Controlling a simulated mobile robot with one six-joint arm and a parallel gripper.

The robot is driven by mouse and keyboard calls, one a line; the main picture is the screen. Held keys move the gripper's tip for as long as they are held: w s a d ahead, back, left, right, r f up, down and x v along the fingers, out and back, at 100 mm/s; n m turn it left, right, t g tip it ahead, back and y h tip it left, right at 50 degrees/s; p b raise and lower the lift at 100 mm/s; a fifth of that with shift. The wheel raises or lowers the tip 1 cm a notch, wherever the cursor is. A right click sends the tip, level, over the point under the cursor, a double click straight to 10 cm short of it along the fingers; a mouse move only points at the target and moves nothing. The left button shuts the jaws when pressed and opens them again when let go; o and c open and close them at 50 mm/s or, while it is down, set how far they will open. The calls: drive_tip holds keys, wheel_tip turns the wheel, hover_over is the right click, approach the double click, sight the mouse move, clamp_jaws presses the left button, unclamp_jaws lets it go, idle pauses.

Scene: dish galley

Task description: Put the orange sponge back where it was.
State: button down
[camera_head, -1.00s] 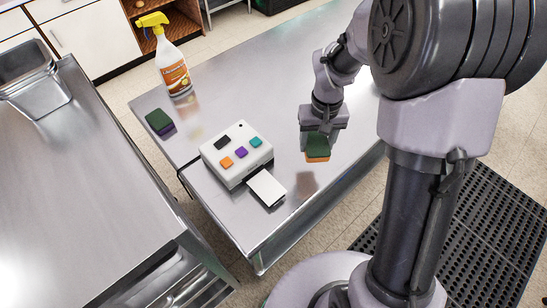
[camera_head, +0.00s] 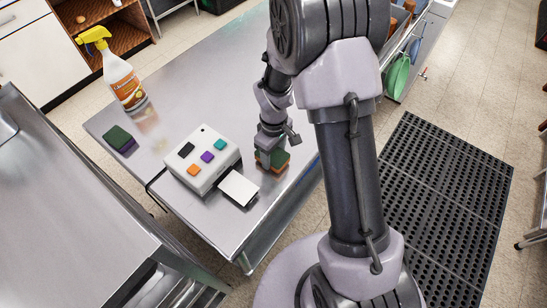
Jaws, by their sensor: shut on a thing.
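The orange sponge (camera_head: 280,160) has a green top layer over an orange body. It is at the right edge of the steel table (camera_head: 215,75), to the right of the white box with coloured buttons. My gripper (camera_head: 268,152) is shut on the sponge from above and hides part of it. I cannot tell whether the sponge's underside touches the table.
The white button box (camera_head: 203,164) has a white card (camera_head: 239,188) sticking out of its front. A green and purple sponge (camera_head: 119,140) and a yellow-topped spray bottle (camera_head: 122,82) stand farther left. The table behind the box is clear. A black mat (camera_head: 440,200) lies on the floor.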

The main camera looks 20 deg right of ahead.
drive_tip(key=shift+f, duration=0.7)
drive_tip(key=shift+r, duration=0.1)
drive_tip(key=shift+c, duration=2.4)
unclamp_jaws()
